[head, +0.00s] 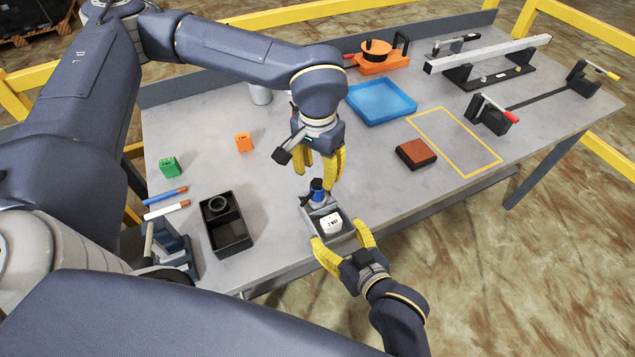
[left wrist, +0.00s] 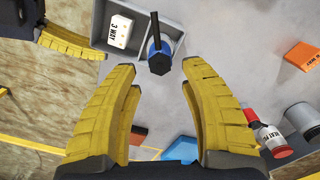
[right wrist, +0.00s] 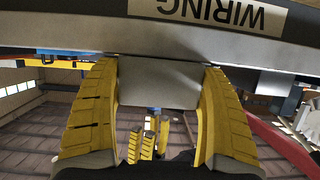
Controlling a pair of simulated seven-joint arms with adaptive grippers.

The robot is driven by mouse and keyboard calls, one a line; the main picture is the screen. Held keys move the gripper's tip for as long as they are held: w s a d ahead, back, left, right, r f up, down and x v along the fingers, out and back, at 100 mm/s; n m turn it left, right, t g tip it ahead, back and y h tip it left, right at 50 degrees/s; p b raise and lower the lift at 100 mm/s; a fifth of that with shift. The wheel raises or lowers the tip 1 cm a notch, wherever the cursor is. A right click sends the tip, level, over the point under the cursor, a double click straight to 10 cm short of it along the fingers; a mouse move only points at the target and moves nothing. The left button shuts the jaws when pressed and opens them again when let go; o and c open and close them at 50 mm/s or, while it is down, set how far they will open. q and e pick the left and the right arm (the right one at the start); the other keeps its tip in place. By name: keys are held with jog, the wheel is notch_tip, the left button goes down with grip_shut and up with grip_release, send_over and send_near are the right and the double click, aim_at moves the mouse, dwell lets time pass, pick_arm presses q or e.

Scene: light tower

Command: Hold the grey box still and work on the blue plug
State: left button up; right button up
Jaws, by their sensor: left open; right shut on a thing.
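The grey box (head: 312,212) sits near the table's front edge, with a white block marked "3 WAY" (head: 331,224) in it. The blue plug (head: 318,188) stands upright at the box's far end. In the left wrist view the plug (left wrist: 159,60) has a dark hexagonal top and a black stem beside it. My left gripper (head: 319,175) is open, its fingers above and around the plug without visible contact. My right gripper (head: 340,237) is shut on the near side of the grey box. The right wrist view shows its fingers on a grey part (right wrist: 158,82) below a "WIRING" label (right wrist: 208,14).
A black tray (head: 238,247) with a ring lies left of the box. A green block (head: 170,166), orange block (head: 243,142) and two markers lie farther left. A brown-topped block (head: 416,152), blue tray (head: 381,100) and yellow outline (head: 455,140) are to the right.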

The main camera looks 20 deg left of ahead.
pick_arm(q)
jog(key=shift+r, duration=1.85)
pick_arm(e)
jog(key=o, duration=1.3)
jog(key=shift+v, duration=3.75)
